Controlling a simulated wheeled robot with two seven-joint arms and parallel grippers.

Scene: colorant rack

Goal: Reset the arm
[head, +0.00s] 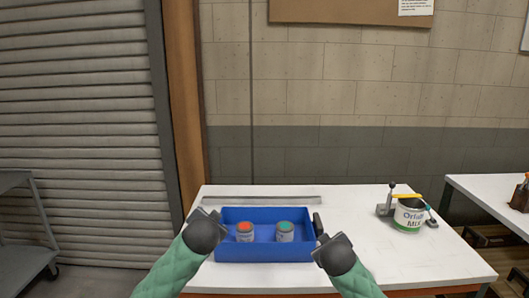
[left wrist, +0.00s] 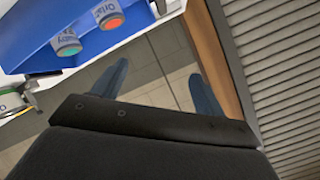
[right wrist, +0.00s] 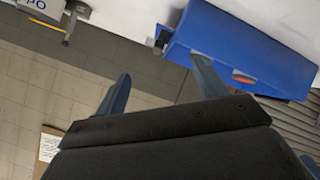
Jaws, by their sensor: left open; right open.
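My left gripper (head: 208,216) is at the left end of the blue bin (head: 265,253); its open, empty fingers (left wrist: 160,85) show in the left wrist view. My right gripper (head: 322,228) is at the bin's right end; its fingers (right wrist: 162,70) are open and empty in the right wrist view. The bin sits on the white table (head: 400,262). Inside stand an orange-topped can (head: 245,233) on the left and a teal-topped can (head: 285,232) on the right. Whether either gripper touches the bin is unclear.
A white paint bucket (head: 408,217) stands in a grey fixture at the table's right. A grey strip (head: 262,200) lies behind the bin. Another white table (head: 490,195) is at the far right, a cart (head: 25,225) at the far left. The table's front right is clear.

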